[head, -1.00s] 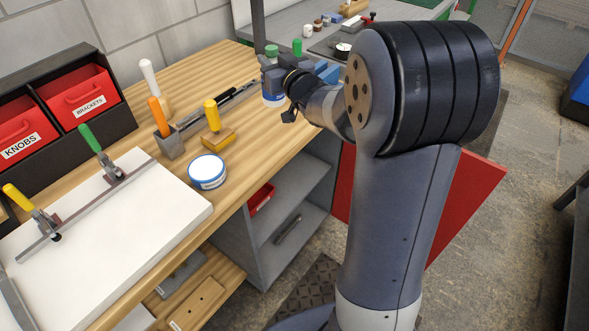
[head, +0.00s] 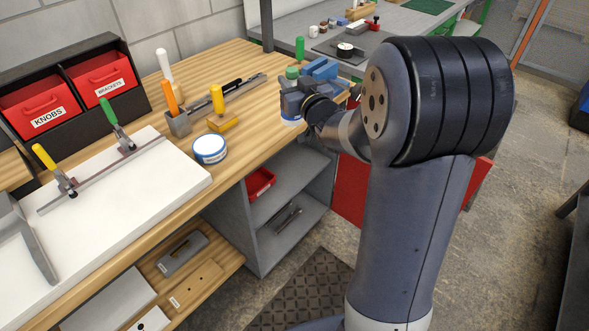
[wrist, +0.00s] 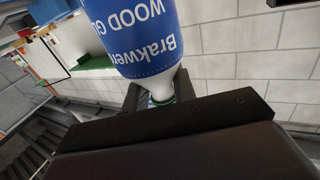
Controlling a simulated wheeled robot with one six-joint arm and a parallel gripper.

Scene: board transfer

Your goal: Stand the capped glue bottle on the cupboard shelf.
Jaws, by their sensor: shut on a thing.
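The glue bottle has a blue label reading "WOOD" and a white shoulder in the wrist view (wrist: 135,35). Its green cap (head: 291,72) shows above my gripper (head: 298,97) in the head view, and its blue and white lower end (head: 291,119) shows below. My gripper is shut on the bottle's upper part, near the neck. The bottle looks roughly upright against the workbench top; I cannot tell whether its base touches. The grey open cupboard is under the bench, lower in the head view. Its shelf (head: 298,182) holds a red bin (head: 260,182) at the left.
The cupboard's lower shelf (head: 300,232) holds dark tools. A red door (head: 350,190) stands open, partly behind my arm.

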